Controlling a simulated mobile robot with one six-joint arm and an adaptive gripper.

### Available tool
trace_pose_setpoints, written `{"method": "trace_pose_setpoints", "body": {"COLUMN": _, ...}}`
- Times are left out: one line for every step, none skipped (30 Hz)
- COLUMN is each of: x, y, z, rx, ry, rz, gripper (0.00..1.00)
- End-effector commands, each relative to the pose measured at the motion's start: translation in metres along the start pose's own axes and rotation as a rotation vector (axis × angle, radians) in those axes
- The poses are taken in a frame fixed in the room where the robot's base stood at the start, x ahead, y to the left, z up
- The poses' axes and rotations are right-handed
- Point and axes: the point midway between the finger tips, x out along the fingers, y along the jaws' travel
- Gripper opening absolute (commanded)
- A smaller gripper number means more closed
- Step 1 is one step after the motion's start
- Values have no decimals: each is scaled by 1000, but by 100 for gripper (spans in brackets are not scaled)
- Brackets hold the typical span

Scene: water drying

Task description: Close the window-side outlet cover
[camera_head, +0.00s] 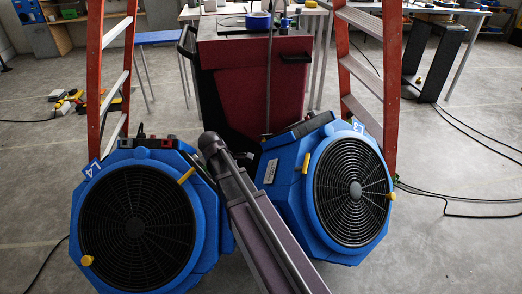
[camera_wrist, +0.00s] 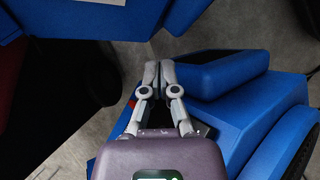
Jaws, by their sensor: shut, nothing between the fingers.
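Two blue fan units with black round grilles stand on the floor in the head view, the left fan (camera_head: 82,215) and the right fan (camera_head: 290,180). I cannot tell for sure which part is the window-side outlet cover. In the wrist view a blue flap-like panel (camera_wrist: 225,72) with a dark edge stands out from a blue housing (camera_wrist: 255,125). My gripper (camera_wrist: 158,68) is shut and empty, with its fingertips close to the left end of that panel. Whether they touch it is unclear.
A dark red cabinet (camera_head: 235,80) stands behind the fans. Orange ladders, one on the left (camera_head: 95,70) and one on the right (camera_head: 391,80), stand close behind them. Black cables (camera_head: 450,198) lie on the right floor. Another blue body (camera_wrist: 120,18) crosses the top of the wrist view.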

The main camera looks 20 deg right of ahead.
Motion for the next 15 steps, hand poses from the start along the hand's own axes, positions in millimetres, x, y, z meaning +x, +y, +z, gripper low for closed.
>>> {"method": "trace_pose_setpoints", "body": {"x": 6, "y": 14, "z": -8, "rx": -69, "ry": -33, "rz": 13, "gripper": 0}}
{"method": "trace_pose_setpoints", "body": {"x": 8, "y": 21, "z": -9, "rx": -113, "ry": -55, "rz": 19, "gripper": 0}}
{"method": "trace_pose_setpoints", "body": {"x": 9, "y": 29, "z": -10, "rx": -173, "ry": -85, "rz": 26, "gripper": 0}}
{"method": "trace_pose_setpoints", "body": {"x": 10, "y": 35, "z": -12, "rx": -219, "ry": -107, "rz": 29, "gripper": 0}}
{"method": "trace_pose_setpoints", "body": {"x": 12, "y": 41, "z": -13, "rx": -263, "ry": -130, "rz": 33, "gripper": 0}}
{"method": "trace_pose_setpoints", "body": {"x": 13, "y": 49, "z": -14, "rx": -322, "ry": -161, "rz": 36, "gripper": 0}}
{"method": "trace_pose_setpoints", "body": {"x": 14, "y": 55, "z": -15, "rx": -367, "ry": -184, "rz": 37, "gripper": 0}}
{"method": "trace_pose_setpoints", "body": {"x": 14, "y": 61, "z": -17, "rx": -410, "ry": -207, "rz": 36, "gripper": 0}}
{"method": "trace_pose_setpoints", "body": {"x": 15, "y": 69, "z": -18, "rx": -469, "ry": -239, "rz": 33, "gripper": 0}}
{"method": "trace_pose_setpoints", "body": {"x": 16, "y": 75, "z": -19, "rx": -513, "ry": -263, "rz": 30, "gripper": 0}}
{"method": "trace_pose_setpoints", "body": {"x": 16, "y": 81, "z": -21, "rx": -555, "ry": -287, "rz": 27, "gripper": 0}}
{"method": "trace_pose_setpoints", "body": {"x": 16, "y": 89, "z": -22, "rx": -612, "ry": -319, "rz": 21, "gripper": 0}}
{"method": "trace_pose_setpoints", "body": {"x": 16, "y": 95, "z": -24, "rx": -656, "ry": -342, "rz": 14, "gripper": 0}}
{"method": "trace_pose_setpoints", "body": {"x": 16, "y": 101, "z": -25, "rx": -696, "ry": -366, "rz": 6, "gripper": 0}}
{"method": "trace_pose_setpoints", "body": {"x": 16, "y": 108, "z": -27, "rx": -750, "ry": -397, "rz": -6, "gripper": 0}}
